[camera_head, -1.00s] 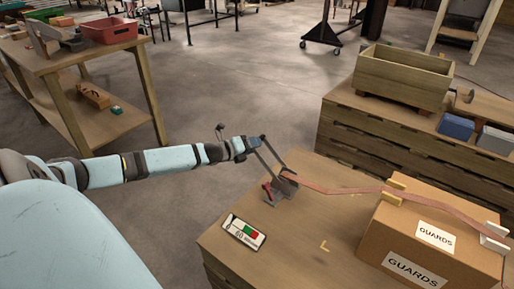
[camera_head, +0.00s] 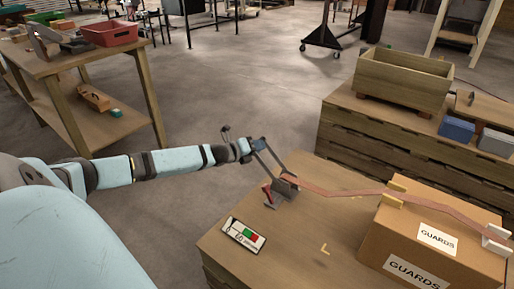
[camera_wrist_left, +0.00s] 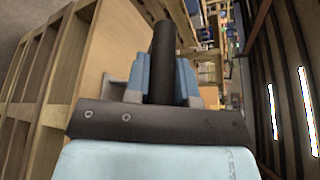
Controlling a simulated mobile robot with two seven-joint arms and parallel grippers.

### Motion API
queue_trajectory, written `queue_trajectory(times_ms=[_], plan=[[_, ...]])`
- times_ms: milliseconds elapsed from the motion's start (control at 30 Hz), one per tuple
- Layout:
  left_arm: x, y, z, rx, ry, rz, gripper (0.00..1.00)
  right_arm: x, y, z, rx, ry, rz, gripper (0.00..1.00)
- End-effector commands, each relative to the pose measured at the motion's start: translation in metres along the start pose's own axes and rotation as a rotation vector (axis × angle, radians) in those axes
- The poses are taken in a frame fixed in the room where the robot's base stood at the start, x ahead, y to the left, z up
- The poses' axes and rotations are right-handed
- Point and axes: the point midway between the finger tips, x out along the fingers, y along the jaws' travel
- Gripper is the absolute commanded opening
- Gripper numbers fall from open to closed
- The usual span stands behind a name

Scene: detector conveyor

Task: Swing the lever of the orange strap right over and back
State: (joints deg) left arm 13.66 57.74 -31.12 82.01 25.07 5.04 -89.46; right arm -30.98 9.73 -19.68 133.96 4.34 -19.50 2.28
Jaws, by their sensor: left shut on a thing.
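The orange strap (camera_head: 335,192) runs from a grey ratchet buckle (camera_head: 285,187) on the wooden crate top over a cardboard box. The buckle's lever (camera_head: 269,165) stands up and leans left, away from the box. My left gripper (camera_head: 260,146) is at the lever's upper end, shut on its handle bar. In the left wrist view the dark bar (camera_wrist_left: 163,62) sits between the blue finger pads. A red part (camera_head: 268,196) shows at the buckle's left side. My right gripper is out of view.
The cardboard box (camera_head: 432,238) marked GUARDS stands right of the buckle. A small panel (camera_head: 243,236) with green and red fields lies in front. A wooden box (camera_head: 402,80) stands on a pallet stack behind. A bench (camera_head: 85,65) is at left.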

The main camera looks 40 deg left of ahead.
Motion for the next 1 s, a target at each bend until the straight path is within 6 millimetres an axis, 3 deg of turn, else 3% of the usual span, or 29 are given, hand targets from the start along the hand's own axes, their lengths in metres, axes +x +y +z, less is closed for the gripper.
queue_trajectory(times_ms=[200,467,1000], plan=[[0.000,-0.009,0.001,0.031,0.000,0.012,0.00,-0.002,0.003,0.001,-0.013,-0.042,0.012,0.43],[0.001,-0.038,-0.002,0.169,0.001,0.068,0.00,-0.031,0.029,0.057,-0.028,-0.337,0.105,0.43],[0.017,-0.110,-0.039,0.636,0.000,0.259,0.00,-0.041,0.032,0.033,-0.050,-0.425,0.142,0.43]])
